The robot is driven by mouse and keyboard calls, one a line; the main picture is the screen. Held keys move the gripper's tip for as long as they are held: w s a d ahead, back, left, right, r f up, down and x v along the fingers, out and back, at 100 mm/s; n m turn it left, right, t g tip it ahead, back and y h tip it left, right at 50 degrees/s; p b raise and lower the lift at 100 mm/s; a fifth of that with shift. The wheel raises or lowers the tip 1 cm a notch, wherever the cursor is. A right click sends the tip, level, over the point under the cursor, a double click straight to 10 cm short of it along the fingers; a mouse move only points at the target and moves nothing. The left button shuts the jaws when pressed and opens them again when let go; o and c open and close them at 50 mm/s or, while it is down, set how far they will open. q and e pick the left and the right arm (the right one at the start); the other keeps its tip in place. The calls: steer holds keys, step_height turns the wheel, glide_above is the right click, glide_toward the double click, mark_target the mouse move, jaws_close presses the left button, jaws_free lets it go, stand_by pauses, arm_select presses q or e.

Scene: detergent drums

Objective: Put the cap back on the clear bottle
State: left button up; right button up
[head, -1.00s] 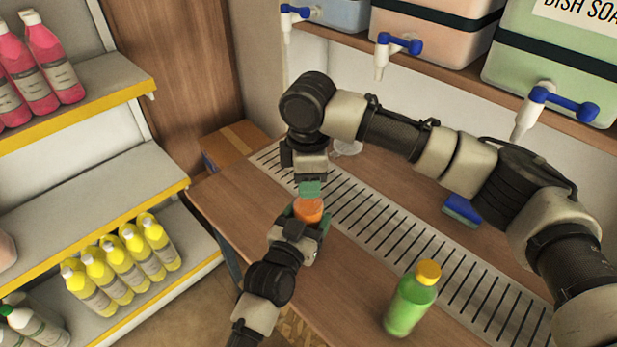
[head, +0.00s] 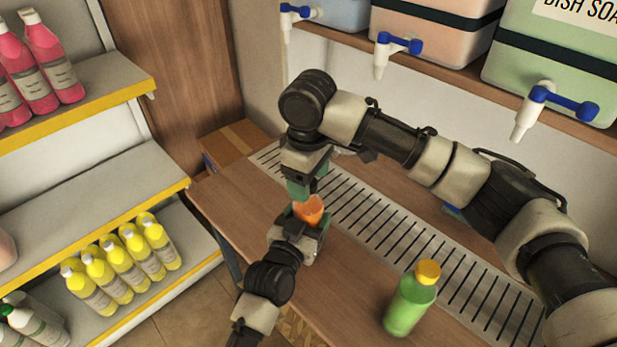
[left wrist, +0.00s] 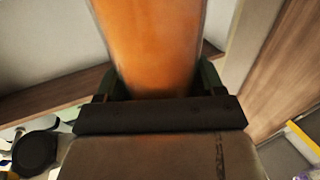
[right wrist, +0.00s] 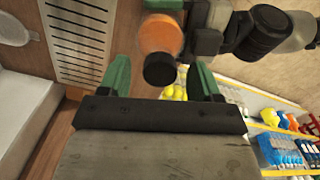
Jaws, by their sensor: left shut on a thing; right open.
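My left gripper (head: 306,222) is shut on an orange bottle (head: 309,208) above the table's front part. The bottle fills the upper middle of the left wrist view (left wrist: 153,45). In the right wrist view the orange bottle (right wrist: 160,36) has a round black cap-like end (right wrist: 159,71) turned toward that camera. Whether this is a seated cap cannot be told. My right gripper (head: 308,180) is open just above the bottle, green fingers apart. In its wrist view, the black end appears between the fingertips (right wrist: 159,80), touching neither. No loose cap is visible.
A green bottle (head: 410,301) with a yellow cap stands on the wooden table (head: 236,203), right of my grippers. A slotted drain tray (head: 392,231) runs along the table. Drums with blue taps (head: 402,43) hang over the back. Shelves of bottles (head: 118,258) stand left.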

step_height(320, 180, up, 12)
steer(key=shift+f, duration=0.15)
stand_by(0.3)
arm_select(q)
steer(key=o, duration=1.8)
steer(key=v, duration=1)
steer(key=shift+s+a, duration=0.2)
steer(key=shift+s, duration=0.15)
